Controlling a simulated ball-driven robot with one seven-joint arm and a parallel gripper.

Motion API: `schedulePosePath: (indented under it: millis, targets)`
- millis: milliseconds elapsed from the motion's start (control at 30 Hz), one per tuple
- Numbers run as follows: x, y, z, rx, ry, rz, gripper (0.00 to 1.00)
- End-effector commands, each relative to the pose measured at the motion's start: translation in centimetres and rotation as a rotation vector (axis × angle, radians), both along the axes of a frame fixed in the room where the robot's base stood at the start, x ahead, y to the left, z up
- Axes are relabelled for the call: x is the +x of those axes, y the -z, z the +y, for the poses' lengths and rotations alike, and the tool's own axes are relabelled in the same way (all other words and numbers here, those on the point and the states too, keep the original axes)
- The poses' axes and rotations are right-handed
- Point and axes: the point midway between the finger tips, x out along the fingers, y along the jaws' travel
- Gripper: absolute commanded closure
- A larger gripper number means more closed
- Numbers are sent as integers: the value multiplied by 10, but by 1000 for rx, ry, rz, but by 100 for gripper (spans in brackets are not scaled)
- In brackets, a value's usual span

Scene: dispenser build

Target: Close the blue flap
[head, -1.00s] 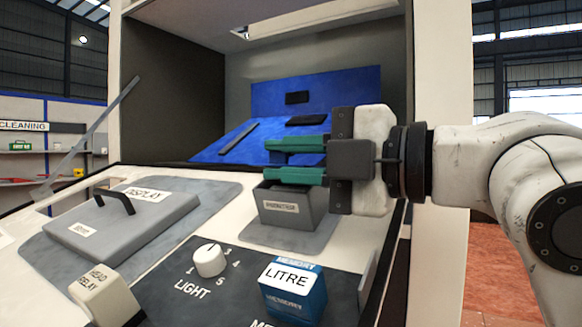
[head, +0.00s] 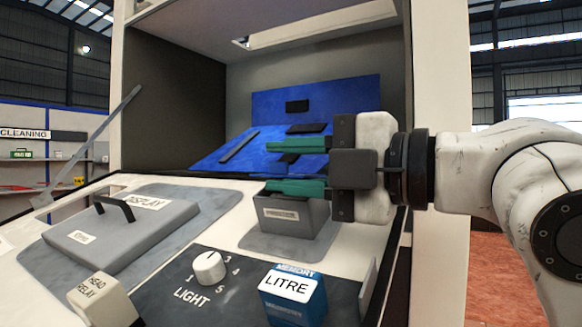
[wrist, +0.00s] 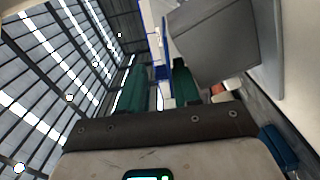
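The blue flap (head: 225,152) is a sloping blue panel inside the tall cabinet, with dark bars on it. Behind it stands an upright blue panel (head: 345,95) with a small dark block. I cannot tell how the two panels are joined. My gripper (head: 268,167) reaches in from the right, in front of the blue panels in the head view. Its green fingers are apart, with nothing between them. The lower finger overlaps the top of a grey open box (head: 290,225); contact is unclear. The wrist view shows the parted fingers (wrist: 155,82) too, but not the flap.
On the white sloping console are a grey DISPLAY lid (head: 125,230) with a black handle, a white LIGHT knob (head: 209,267), a blue LITRE block (head: 292,295) and a cream HEAD RELAY block (head: 100,300). A thin grey lever (head: 90,145) rises at the left.

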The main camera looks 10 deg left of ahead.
Motion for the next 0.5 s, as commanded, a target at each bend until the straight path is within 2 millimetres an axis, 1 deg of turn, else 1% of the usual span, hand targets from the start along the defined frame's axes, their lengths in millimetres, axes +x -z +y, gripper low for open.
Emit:
schedulePosePath:
  millis: [33, 500]
  targets:
    - [0, 4, 1, -7, -2, 8, 59]
    - [0, 7, 3, -11, -6, 18, 59]
